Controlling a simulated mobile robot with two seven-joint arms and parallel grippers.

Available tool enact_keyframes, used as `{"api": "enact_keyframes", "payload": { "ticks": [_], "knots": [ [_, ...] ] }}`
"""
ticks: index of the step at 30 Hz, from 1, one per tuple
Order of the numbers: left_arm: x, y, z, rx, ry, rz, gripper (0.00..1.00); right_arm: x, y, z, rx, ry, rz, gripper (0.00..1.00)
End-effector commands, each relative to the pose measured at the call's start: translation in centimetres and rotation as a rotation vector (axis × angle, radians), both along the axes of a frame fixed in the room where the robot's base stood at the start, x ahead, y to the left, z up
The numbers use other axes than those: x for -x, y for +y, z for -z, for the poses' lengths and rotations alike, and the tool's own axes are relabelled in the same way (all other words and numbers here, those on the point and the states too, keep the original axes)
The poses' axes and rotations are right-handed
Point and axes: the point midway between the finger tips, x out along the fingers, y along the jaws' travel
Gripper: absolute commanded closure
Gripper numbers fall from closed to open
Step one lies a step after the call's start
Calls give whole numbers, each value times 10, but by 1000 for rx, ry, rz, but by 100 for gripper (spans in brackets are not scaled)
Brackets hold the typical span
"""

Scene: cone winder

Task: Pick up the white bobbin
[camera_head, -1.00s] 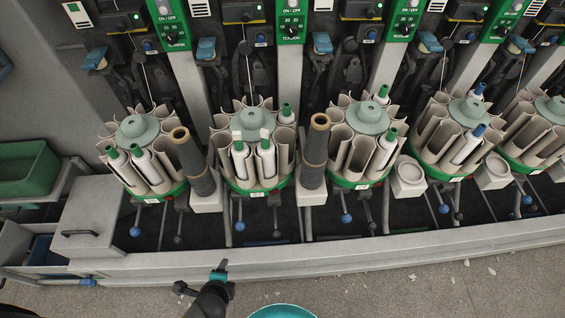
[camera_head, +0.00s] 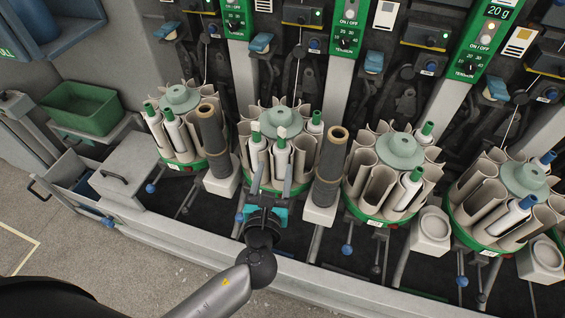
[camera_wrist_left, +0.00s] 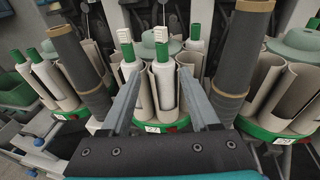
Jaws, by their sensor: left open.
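Two white bobbins with green collars and white tops stand in the pockets of the second round magazine (camera_head: 270,197). The left one (camera_head: 257,154) and the right one (camera_head: 281,160) are side by side at its front. In the left wrist view, the right one (camera_wrist_left: 163,82) is upright between the finger lines, and the left one (camera_wrist_left: 131,68) is by the left finger. My left gripper (camera_head: 273,170) is open and empty, pointing at the magazine's front; it also shows in the wrist view (camera_wrist_left: 160,82). I cannot tell whether a finger touches anything. My right gripper is out of view.
Tall dark cones stand left (camera_head: 212,140) and right (camera_head: 331,165) of this magazine, close to the gripper's path. Other magazines (camera_head: 390,190) with green- or blue-capped bobbins line the machine. A grey box (camera_head: 128,165) and green bin (camera_head: 84,108) are at left. The floor in front is open.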

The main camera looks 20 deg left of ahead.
Motion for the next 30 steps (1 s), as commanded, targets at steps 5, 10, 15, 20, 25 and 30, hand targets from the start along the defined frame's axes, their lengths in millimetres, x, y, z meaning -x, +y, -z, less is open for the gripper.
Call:
{"api": "enact_keyframes", "payload": {
  "ticks": [5,10,15,20,25,30],
  "knots": [
    [-32,5,5,2,-1,-1,38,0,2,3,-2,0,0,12],
    [-49,8,8,1,0,-1,38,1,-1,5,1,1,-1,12],
    [-57,9,9,3,1,0,38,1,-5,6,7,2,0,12],
    [-77,10,11,4,-1,-3,38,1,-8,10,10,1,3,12],
    [-97,12,14,2,1,0,38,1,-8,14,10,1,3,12],
    [-104,13,15,3,1,0,38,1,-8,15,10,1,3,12]
  ]
}}
